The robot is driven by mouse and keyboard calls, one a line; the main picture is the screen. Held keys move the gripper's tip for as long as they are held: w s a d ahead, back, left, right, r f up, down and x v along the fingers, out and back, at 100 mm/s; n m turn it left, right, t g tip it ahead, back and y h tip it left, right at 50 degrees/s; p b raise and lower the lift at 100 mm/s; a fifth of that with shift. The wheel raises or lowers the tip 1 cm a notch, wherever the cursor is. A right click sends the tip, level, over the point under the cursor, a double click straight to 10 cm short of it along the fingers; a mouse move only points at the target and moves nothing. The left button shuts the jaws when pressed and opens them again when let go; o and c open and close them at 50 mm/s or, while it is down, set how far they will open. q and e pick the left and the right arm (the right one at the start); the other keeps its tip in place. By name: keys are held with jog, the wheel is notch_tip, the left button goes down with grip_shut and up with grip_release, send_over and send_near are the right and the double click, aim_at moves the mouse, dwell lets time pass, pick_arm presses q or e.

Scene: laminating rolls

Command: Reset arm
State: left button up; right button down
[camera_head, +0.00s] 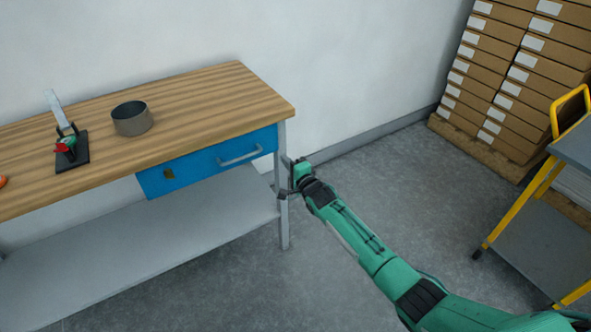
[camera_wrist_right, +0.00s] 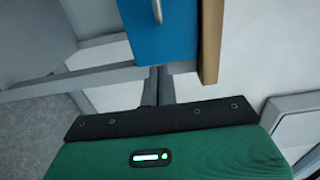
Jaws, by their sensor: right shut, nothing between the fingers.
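My right arm, green and black, reaches in from the lower right in the head view. My right gripper (camera_head: 286,178) is at the right end of the workbench, by its front leg and the blue drawer (camera_head: 215,163). In the right wrist view the gripper's fingers (camera_wrist_right: 158,85) are together, with nothing between them, and the drawer (camera_wrist_right: 160,30) shows just beyond them. I cannot tell whether the gripper touches the bench. My left gripper is not in view.
The wooden bench top (camera_head: 210,100) holds a grey cylindrical container (camera_head: 132,119) and a small black stand (camera_head: 72,155). A grey lower shelf (camera_head: 150,245) is below. Stacked cardboard boxes (camera_head: 520,80) and a yellow-framed cart (camera_head: 530,215) stand right. Open floor (camera_head: 400,170) lies between.

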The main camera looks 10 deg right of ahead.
jog(key=s+d+f+n+g+h+p, duration=0.2)
jog(key=s+d+f+n+g+p, duration=0.15)
jog(key=s+f, duration=1.3)
jog(key=s+d+f+n+g+h+p, duration=0.25)
jog(key=s+d+f+n+g, duration=0.25)
jog(key=s+f, duration=1.1)
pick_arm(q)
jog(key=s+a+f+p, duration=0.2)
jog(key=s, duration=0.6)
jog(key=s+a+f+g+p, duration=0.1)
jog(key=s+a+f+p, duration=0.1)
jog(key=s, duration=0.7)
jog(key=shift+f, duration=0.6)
pick_arm(e)
jog(key=s+f+n+g, duration=0.2)
jog(key=s+f, duration=0.2)
jog(key=s, duration=0.9)
jog(key=s+d+f+n+g, duration=0.1)
jog(key=s+f+n+g, duration=0.2)
jog(key=s, duration=1)
jog(key=s+d+f+n+g+h, duration=0.1)
jog(key=s+f, duration=0.4)
jog(key=s, duration=0.9)
jog(key=shift+n+g, duration=0.85)
jog(key=shift+n, duration=0.3)
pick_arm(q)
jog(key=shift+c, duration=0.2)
pick_arm(e)
jog(key=shift+w+d, duration=0.1)
